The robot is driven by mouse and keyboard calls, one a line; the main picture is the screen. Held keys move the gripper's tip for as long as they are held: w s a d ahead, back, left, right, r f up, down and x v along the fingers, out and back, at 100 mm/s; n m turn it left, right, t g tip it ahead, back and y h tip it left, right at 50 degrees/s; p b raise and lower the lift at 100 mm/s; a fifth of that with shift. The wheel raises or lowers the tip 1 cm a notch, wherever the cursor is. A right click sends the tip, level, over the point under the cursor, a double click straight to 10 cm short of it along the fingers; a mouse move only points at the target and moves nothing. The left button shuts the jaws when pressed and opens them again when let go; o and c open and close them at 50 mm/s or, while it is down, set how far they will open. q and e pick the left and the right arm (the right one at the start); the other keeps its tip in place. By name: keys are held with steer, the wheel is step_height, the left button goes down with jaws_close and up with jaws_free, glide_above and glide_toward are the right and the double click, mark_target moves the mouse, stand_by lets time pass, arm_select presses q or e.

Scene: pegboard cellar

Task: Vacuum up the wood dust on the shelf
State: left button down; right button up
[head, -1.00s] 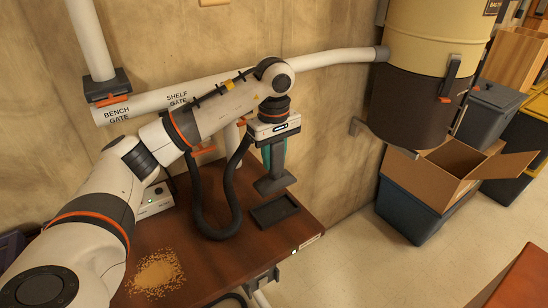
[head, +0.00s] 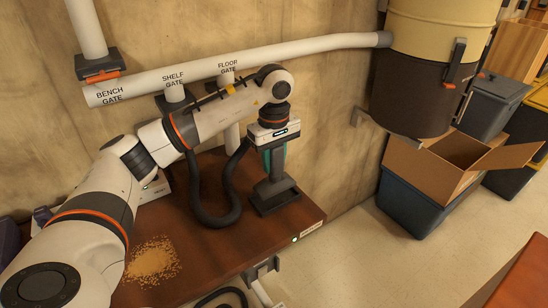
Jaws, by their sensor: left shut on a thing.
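My left gripper (head: 273,135) is shut on the teal and black vacuum nozzle (head: 271,186) and holds it upright. The nozzle's wide dark foot is at the small black tray (head: 277,206) at the right end of the brown shelf (head: 205,248); I cannot tell whether it touches. A black hose (head: 220,222) loops down from the nozzle's side toward the wall. The pale wood dust (head: 152,262) lies in a loose heap at the shelf's front left, away from the nozzle. My right gripper is not in view.
A white pipe (head: 300,49) with labelled bench, shelf and floor gates runs along the wall to a large cream and brown drum (head: 425,75). An open cardboard box (head: 410,155) sits on a dark bin at right. The shelf between dust and tray is mostly clear.

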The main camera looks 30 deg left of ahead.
arm_select(q)
steer(key=shift+r, duration=0.1)
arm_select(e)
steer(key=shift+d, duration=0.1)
